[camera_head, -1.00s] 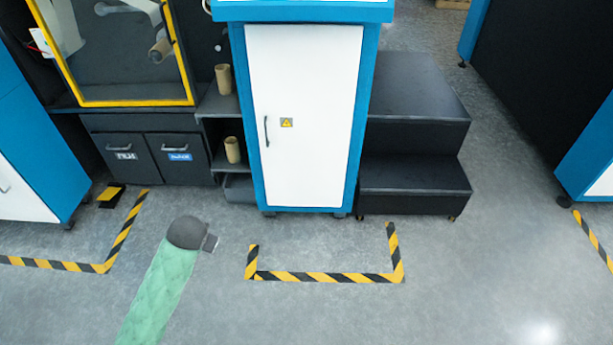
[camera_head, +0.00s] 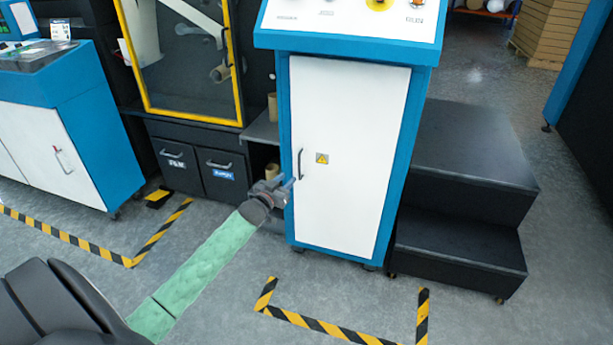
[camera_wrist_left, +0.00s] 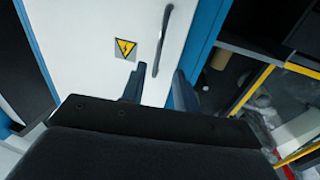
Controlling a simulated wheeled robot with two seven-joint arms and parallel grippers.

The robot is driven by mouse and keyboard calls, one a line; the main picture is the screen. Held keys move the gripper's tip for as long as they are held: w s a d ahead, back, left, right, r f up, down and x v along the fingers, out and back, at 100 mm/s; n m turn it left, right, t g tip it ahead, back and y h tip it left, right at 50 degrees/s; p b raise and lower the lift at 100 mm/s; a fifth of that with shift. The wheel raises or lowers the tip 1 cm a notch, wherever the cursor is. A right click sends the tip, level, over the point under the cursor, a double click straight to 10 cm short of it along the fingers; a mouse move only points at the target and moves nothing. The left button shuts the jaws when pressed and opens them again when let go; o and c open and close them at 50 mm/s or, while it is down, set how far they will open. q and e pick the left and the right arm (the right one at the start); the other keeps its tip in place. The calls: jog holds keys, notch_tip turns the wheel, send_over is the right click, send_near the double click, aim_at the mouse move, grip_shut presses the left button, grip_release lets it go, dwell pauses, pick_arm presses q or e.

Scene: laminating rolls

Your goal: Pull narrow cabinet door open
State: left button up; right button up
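The narrow cabinet door (camera_head: 345,150) is white, set in a blue cabinet, and looks closed. A dark vertical handle (camera_head: 300,163) is near its left edge, beside a yellow warning sticker (camera_head: 321,159). In the left wrist view the handle (camera_wrist_left: 164,38) lies ahead of the fingers, and the door (camera_wrist_left: 85,40) fills the upper left. My left gripper (camera_head: 287,184) is just below and left of the handle. In the wrist view its two fingers (camera_wrist_left: 158,88) are apart with nothing between them. My right gripper is not in view.
A black two-step stand (camera_head: 455,210) is right of the cabinet. Black drawers (camera_head: 200,170) and a yellow-framed machine window (camera_head: 180,60) are at left. Striped floor tape (camera_head: 330,328) lies in front of the cabinet. The floor there is clear.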

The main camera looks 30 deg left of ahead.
aim_at(299, 167)
pick_arm(q)
jog(key=w, duration=0.7)
jog(key=shift+w, duration=0.4)
grip_shut()
